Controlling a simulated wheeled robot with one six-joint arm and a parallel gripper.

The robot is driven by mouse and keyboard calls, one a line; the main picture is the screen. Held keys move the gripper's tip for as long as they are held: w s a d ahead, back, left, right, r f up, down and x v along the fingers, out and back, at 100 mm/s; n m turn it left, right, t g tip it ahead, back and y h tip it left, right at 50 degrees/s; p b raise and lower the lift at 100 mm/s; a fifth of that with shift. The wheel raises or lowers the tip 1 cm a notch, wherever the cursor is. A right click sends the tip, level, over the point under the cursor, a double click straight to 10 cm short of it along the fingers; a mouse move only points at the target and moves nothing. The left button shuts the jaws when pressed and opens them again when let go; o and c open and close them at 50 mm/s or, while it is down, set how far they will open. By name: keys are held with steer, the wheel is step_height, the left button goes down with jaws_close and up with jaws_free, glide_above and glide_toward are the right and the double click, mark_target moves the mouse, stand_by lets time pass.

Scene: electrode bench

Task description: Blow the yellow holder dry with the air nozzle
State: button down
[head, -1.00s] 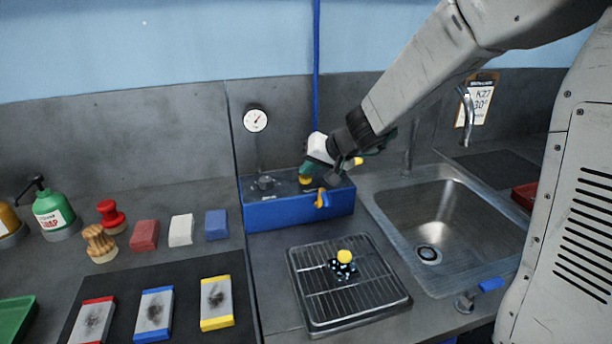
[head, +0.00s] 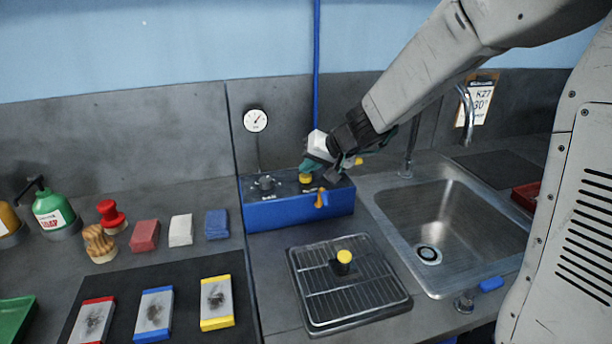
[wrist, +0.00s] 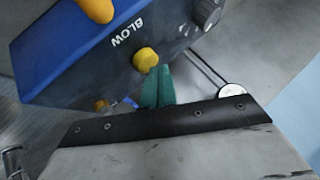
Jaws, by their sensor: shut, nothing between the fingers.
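The yellow holder (head: 343,262), a small black piece with a yellow round top, stands on the wire rack of the drain tray. No droplets show on it. The orange air nozzle (head: 321,199) sticks out from the front of the blue box (head: 290,212); it also shows in the wrist view (wrist: 96,8). A yellow button (wrist: 146,59) beside the word BLOW sits on the box top. My gripper (head: 307,166) is shut and empty, its teal fingertips (wrist: 160,72) right by this button; I cannot tell whether they touch it.
The drain tray (head: 300,285) lies in front of the box, the sink (head: 455,225) to its right. A black knob (head: 265,183) is left of the button. Sponges, brushes, a green soap bottle (head: 54,212) and stained plates on a dark mat (head: 185,285) are at left.

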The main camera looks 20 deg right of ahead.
mark_target(309, 178)
steer(key=shift+r, duration=0.45)
steer(key=shift+r, duration=2.5)
steer(key=shift+s, duration=0.1)
steer(key=s, duration=0.1)
steer(key=s+f+g, duration=0.1)
steer(key=s, duration=0.1)
steer(key=s+a+f+g, duration=0.1)
steer(key=shift+s+f, duration=0.2)
steer(key=shift+s, duration=0.05)
steer(key=s+d+r+n+g+h, duration=0.1)
steer(key=s+d, duration=0.3)
steer(key=s, duration=1.1)
steer(key=s+d+r+g+h, duration=0.1)
steer(key=s+d+g+h, duration=0.2)
steer(key=s, duration=1.3)
steer(key=shift+d+r+n+h, duration=0.2)
steer(key=shift+d+n+h, duration=0.2)
steer(key=shift+d+h, duration=0.45)
